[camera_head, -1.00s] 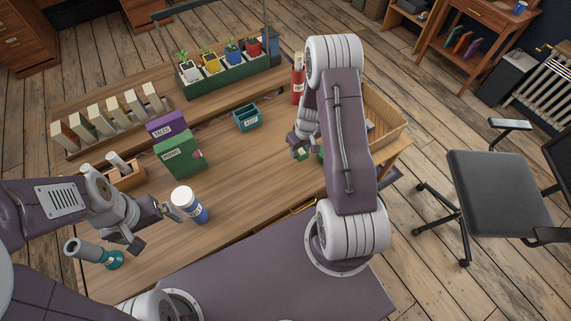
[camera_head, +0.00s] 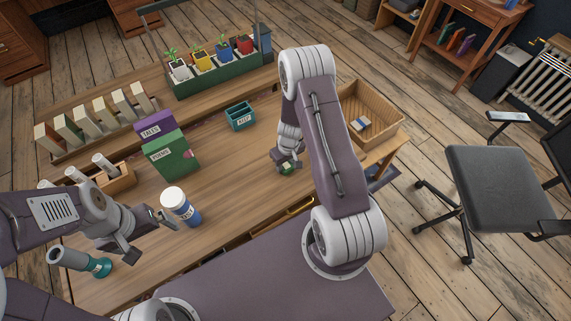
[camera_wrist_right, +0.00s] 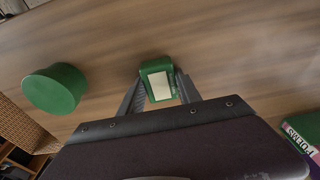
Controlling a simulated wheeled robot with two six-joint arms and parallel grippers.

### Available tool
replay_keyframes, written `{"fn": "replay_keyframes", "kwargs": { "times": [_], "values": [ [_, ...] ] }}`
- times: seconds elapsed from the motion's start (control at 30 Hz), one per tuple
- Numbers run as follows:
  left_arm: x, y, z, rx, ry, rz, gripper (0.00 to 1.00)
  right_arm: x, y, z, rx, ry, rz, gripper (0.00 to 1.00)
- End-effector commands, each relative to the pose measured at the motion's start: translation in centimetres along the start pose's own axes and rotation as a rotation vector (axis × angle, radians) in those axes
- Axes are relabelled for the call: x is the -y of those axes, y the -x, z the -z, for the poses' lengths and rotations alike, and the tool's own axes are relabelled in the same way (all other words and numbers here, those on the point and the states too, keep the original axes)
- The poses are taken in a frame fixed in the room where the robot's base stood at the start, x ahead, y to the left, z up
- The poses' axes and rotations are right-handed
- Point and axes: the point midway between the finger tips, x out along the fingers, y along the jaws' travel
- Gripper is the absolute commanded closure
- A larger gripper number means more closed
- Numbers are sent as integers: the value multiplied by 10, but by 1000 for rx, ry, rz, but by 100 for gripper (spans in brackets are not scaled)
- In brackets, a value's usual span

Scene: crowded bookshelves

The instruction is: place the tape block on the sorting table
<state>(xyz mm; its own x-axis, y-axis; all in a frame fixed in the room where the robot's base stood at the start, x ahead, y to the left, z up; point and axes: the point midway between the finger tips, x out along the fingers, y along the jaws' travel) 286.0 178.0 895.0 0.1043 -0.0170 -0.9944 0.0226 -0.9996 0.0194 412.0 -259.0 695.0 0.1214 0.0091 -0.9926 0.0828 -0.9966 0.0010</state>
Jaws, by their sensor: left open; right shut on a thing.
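A small green block with a pale label (camera_wrist_right: 159,80), apparently the tape block, sits between the fingers of my right gripper (camera_wrist_right: 160,90) in the right wrist view. In the head view the block (camera_head: 286,170) shows below my right gripper (camera_head: 287,163), over the right part of the wooden sorting table (camera_head: 235,178). I cannot tell whether it touches the top. My left gripper (camera_head: 148,232) is open and empty, close beside a white-capped blue bottle (camera_head: 181,207).
A green cylinder (camera_wrist_right: 55,90) stands beside the held block. The green POEMS box (camera_head: 170,158), purple TALES box (camera_head: 152,130) and teal KEEP bin (camera_head: 240,116) stand further back. A wooden crate (camera_head: 385,120) is at right. The table's middle is clear.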

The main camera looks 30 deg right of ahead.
Motion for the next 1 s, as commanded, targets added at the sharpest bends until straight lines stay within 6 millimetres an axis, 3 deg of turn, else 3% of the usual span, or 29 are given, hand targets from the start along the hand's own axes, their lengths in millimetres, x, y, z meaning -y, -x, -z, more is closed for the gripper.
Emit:
{"fn": "replay_keyframes", "kwargs": {
  "times": [0.03,0.1,0.47,0.8,1.0],
  "values": [
    [0,-2,0,0,0,0,0,0,-2,0,0,0,0,57],
    [0,-1,0,0,0,0,0,0,-1,0,0,0,0,38],
    [0,6,1,0,0,0,0,0,6,1,0,0,0,38],
    [-1,53,6,0,0,0,0,0,90,2,-2,1,-1,38],
    [-1,61,6,0,0,0,0,0,118,1,-1,0,0,38]
  ]
}}
